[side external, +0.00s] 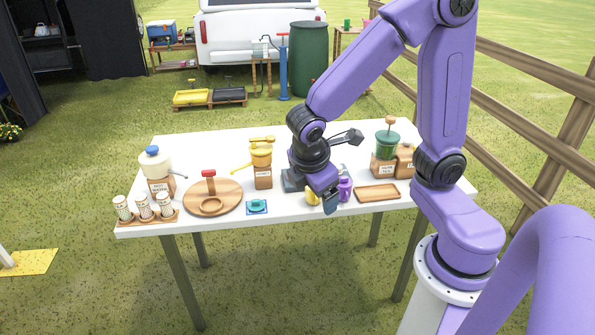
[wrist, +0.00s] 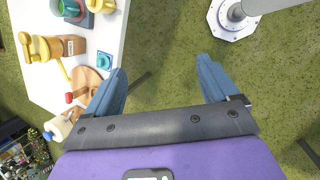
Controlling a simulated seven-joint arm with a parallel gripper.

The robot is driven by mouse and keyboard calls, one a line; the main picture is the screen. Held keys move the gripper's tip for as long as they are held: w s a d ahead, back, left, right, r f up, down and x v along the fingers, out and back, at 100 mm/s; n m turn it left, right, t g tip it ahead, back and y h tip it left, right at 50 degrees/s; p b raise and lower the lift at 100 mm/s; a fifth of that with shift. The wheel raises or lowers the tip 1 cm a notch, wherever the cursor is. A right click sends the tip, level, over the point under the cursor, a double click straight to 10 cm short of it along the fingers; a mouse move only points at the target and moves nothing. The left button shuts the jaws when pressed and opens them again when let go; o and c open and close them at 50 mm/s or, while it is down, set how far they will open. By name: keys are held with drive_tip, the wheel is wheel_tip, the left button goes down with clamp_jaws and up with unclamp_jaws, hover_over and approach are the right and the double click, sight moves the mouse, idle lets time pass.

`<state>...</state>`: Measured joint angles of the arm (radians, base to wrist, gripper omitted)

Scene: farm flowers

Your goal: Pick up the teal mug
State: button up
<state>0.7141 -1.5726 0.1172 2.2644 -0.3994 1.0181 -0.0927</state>
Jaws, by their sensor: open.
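My gripper (side external: 331,203) is over the front edge of the table; in the wrist view its two blue fingers (wrist: 160,68) are spread wide with only grass between them. A round teal piece (wrist: 68,7), possibly the teal mug, sits in a grey holder at the top left of the wrist view, cut by the frame edge. In the side view my arm hides that spot. A smaller teal piece (side external: 257,204) lies on a blue square by the front edge; it also shows in the wrist view (wrist: 104,60), left of the fingers. I cannot tell whether it is a mug.
A wooden tray (side external: 377,193) lies to the right. A round wooden board (side external: 232,200), a yellow-topped dispenser (side external: 262,158) and shakers (side external: 144,207) are to the left.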

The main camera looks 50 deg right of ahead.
drive_tip(key=w+d+f+n+h, duration=0.25)
drive_tip(key=w+d+f, duration=0.2)
drive_tip(key=w, duration=0.35)
drive_tip(key=w+d+f+n+t+h, duration=0.1)
drive_tip(key=w+d+f+h, duration=0.3)
drive_tip(key=w, duration=0.3)
drive_tip(key=w+d+f+n+h, duration=0.2)
drive_tip(key=w+d+f, duration=0.25)
drive_tip(key=w, duration=0.35)
drive_tip(key=shift+h, duration=0.25)
drive_tip(key=x, duration=1.3)
drive_tip(key=shift+s+d+r, duration=0.1)
drive_tip(key=shift+s+r, duration=0.15)
drive_tip(key=shift+x, duration=2.6)
drive_tip(key=shift+s+r, duration=0.1)
drive_tip(key=shift+c, duration=0.4)
drive_tip(key=c, duration=1.1)
drive_tip(key=shift+r, duration=0.15)
